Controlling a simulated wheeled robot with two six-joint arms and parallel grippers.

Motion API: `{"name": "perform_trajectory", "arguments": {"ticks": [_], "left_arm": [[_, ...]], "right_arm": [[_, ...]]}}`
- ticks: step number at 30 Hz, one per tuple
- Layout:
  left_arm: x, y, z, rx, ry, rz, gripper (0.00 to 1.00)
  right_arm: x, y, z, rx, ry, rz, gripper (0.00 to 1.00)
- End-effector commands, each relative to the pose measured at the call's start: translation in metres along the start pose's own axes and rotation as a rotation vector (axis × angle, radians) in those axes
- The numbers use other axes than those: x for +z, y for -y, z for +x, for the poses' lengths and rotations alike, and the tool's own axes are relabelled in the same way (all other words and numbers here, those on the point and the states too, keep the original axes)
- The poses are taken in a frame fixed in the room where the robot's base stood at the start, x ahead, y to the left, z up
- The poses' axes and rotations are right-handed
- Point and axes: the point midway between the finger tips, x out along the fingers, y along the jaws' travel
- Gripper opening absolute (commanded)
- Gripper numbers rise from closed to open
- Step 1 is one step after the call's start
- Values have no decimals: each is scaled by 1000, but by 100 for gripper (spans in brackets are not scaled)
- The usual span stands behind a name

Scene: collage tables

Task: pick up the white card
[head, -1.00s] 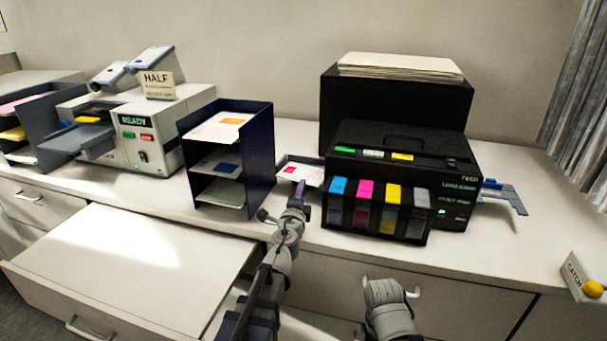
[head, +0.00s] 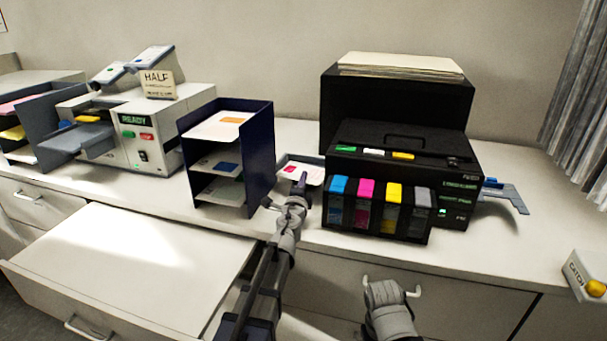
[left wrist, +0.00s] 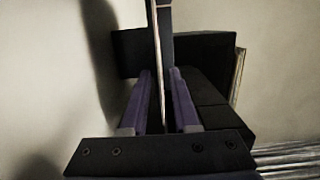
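A white card (head: 313,176) with a magenta patch lies in the small output tray (head: 285,158) at the left side of the black printer. My left gripper (head: 303,181) is at the card's front edge. In the left wrist view its two purple fingers (left wrist: 159,100) stand apart, one on each side of a thin pale edge (left wrist: 156,50) with a dark strip beside it. A gap shows between the fingers, and I cannot tell whether either finger touches the card.
The printer (head: 400,170) stands close on the right of the tray, with colour cartridges in front. A dark blue shelf (head: 262,150) holding more cards stands close on the left. An open drawer (head: 130,265) juts out below.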

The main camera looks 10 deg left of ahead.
Motion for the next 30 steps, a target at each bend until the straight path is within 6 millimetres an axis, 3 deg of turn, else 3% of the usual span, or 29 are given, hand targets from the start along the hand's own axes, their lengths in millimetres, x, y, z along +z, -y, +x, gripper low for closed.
{"name": "perform_trajectory", "arguments": {"ticks": [1, 7, 30], "left_arm": [[0, 0, 0, 0, 0, 0, 22], [0, 0, 0, 0, 0, 0, 0], [0, 1, 0, 0, 0, 0, 0]], "right_arm": [[0, 0, 0, 0, 0, 0, 0], [0, 0, 0, 0, 0, 0, 0], [0, 0, -1, 0, 0, 0, 0]]}}
